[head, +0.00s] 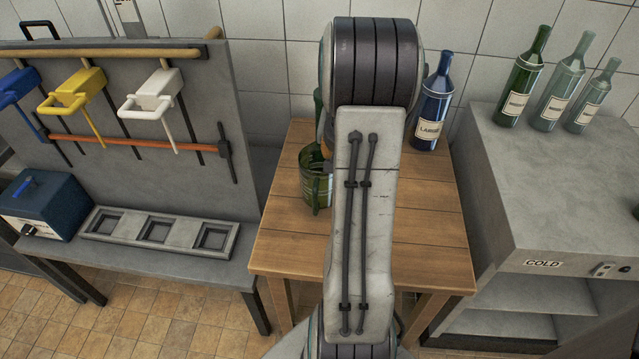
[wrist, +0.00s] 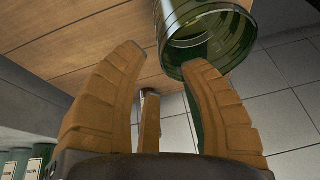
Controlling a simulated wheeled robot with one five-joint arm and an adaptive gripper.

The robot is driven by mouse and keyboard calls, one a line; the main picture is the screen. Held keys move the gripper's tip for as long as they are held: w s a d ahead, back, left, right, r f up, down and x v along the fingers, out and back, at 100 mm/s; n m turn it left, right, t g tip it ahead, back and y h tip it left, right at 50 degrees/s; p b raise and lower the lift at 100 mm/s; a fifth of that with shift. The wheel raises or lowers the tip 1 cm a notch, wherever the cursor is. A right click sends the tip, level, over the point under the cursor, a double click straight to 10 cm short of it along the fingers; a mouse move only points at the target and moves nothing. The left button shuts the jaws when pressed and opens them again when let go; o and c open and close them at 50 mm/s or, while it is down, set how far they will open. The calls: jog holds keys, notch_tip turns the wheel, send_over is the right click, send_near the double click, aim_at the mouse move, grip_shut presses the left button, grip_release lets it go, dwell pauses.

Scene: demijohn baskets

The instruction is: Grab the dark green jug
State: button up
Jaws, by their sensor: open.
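A dark green glass jug (head: 312,188) stands on the wooden table, partly hidden behind my arm in the head view. A taller narrow green piece (head: 318,104) shows above it; I cannot tell whether it belongs to the jug. In the wrist view the jug (wrist: 180,22) is at the top, with its round rim facing the camera. My gripper (wrist: 164,58) is open, its orange-brown fingers spread and nothing between them. The right fingertip overlaps the jug's rim in the picture; I cannot tell whether they touch. In the head view my arm mostly hides the gripper.
A blue bottle (head: 432,108) stands at the back right of the wooden table (head: 425,225). Several green bottles, one dark (head: 519,85), stand on the grey cabinet (head: 575,165) to the right. A grey bench with a tool panel (head: 140,175) is at left. The table's front right is clear.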

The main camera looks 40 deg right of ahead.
jog(key=shift+s+a+x, duration=0.1)
jog(key=shift+a+x, duration=0.05)
jog(key=shift+x, duration=1.25)
jog(key=shift+s+a+x, duration=0.1)
jog(key=shift+a+x, duration=0.05)
jog(key=shift+x, duration=1.25)
jog(key=shift+o, duration=0.2)
jog(key=shift+f, duration=0.2)
grip_shut()
jog(key=shift+r, duration=0.1)
